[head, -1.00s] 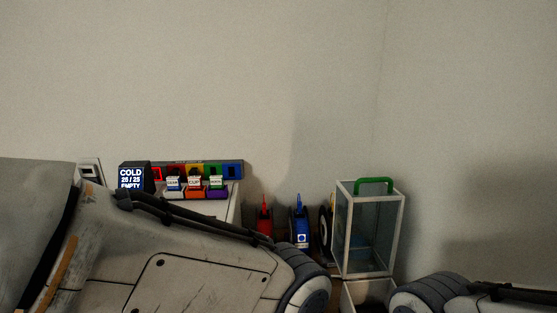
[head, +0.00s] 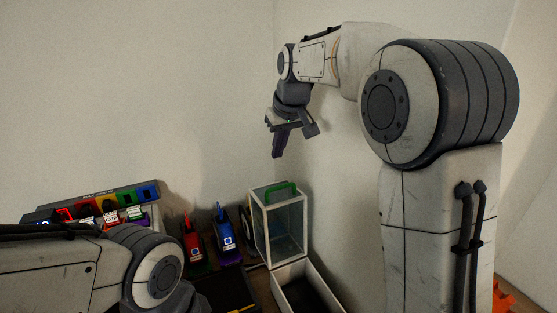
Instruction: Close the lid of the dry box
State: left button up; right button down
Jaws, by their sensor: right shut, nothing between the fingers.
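The dry box shows in the head view right of centre at the bottom. Its white base (head: 316,276) is open at the top with a dark inside, and the picture's lower edge cuts it off. The clear, white-framed lid (head: 281,231) stands upright at the back of the base, with a green handle (head: 282,189) on its top edge. My right gripper (head: 284,142) is shut and empty, pointing down in the air above the lid and apart from it. My left arm comes in at the lower left; its gripper is out of view.
A red tool-like item (head: 193,246) and a blue one (head: 224,231) stand left of the dry box. A rack of coloured slots (head: 104,204) is further left. Walls close off the back and right. An orange object (head: 503,297) shows at the lower right.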

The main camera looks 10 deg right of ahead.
jog(key=p, duration=0.3)
send_over(281, 194)
jog(key=w, duration=0.3)
jog(key=f, duration=0.8)
jog(key=shift+w+a, duration=0.2)
jog(key=shift+a, duration=0.15)
jog(key=shift+s+f, duration=0.15)
jog(key=shift+f, duration=0.05)
jog(key=shift+s+d+p, duration=0.2)
jog(key=shift+s+p, duration=0.4)
jog(key=shift+s, duration=0.55)
jog(key=shift+s+d+f, duration=0.15)
jog(key=shift+s, duration=0.4)
